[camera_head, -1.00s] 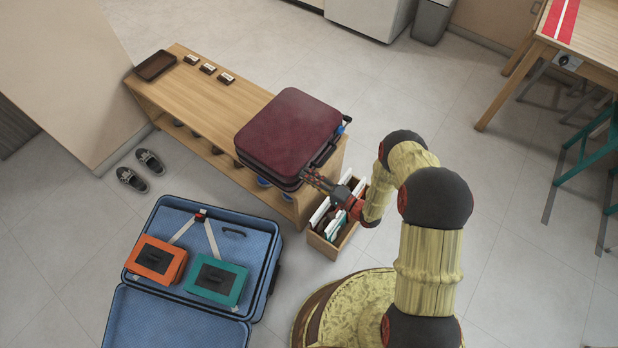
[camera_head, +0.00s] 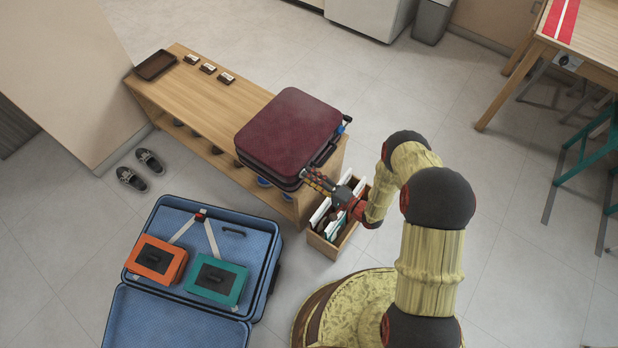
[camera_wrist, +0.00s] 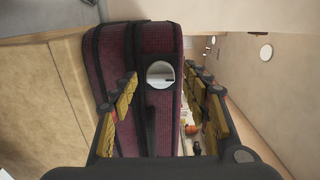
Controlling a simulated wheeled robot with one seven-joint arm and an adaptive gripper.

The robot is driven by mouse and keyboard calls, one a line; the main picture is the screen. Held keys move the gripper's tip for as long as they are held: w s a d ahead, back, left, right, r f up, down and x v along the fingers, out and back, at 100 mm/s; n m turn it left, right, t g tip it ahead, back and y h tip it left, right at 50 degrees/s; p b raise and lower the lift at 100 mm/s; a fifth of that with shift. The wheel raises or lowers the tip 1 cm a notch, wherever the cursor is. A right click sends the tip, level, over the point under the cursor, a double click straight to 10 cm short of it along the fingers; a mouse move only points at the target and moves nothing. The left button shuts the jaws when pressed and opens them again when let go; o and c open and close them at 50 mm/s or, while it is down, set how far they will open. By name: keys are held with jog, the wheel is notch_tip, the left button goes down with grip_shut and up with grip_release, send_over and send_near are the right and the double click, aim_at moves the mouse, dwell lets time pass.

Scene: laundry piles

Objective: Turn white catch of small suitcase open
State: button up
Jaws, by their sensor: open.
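The small maroon suitcase (camera_head: 290,130) lies flat on the wooden bench, near its right end. In the wrist view the suitcase side (camera_wrist: 160,40) stands upright in the picture, with dark trim bands. A round white catch (camera_wrist: 160,74) with a darker mark across it sits on this side. My gripper (camera_head: 316,181) is at the suitcase's front right edge. In the wrist view my open gripper (camera_wrist: 166,84) has one finger on each side of the catch, with a gap to it. I cannot tell whether the fingers touch the suitcase. The catch is not discernible in the head view.
The wooden bench (camera_head: 200,95) carries a brown tray (camera_head: 156,65) and small dark items. A wooden box (camera_head: 322,243) with upright contents stands below my gripper. A large open blue suitcase (camera_head: 255,235) lies on the floor at left, holding orange and teal cases.

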jog(key=v, duration=1.1)
jog(key=shift+s, duration=0.15)
